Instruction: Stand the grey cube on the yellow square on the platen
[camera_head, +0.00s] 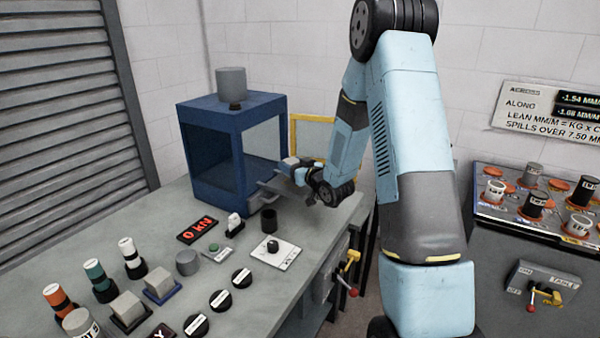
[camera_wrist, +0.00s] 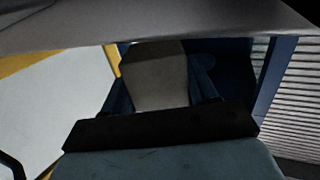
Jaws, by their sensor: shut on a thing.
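My gripper (camera_head: 287,165) reaches from the right to the open side of the blue press cabinet (camera_head: 212,150). In the wrist view my gripper (camera_wrist: 160,85) is shut on the grey cube (camera_wrist: 153,78), which sits between its two blue fingers. The cube's far parts are hidden, and I cannot make it out in the head view. A grey slab (camera_head: 268,187) juts from the cabinet's opening just below my gripper; I cannot tell whether it is the platen. The yellow square does not show in either view.
The yellow-framed door (camera_head: 308,121) stands open behind my gripper; its frame edges the wrist view's left (camera_wrist: 112,58). A blue post (camera_wrist: 272,85) is at right there. On the bench are two grey blocks (camera_head: 128,304) (camera_head: 162,282), a dark cup (camera_head: 268,219) and several knobs.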

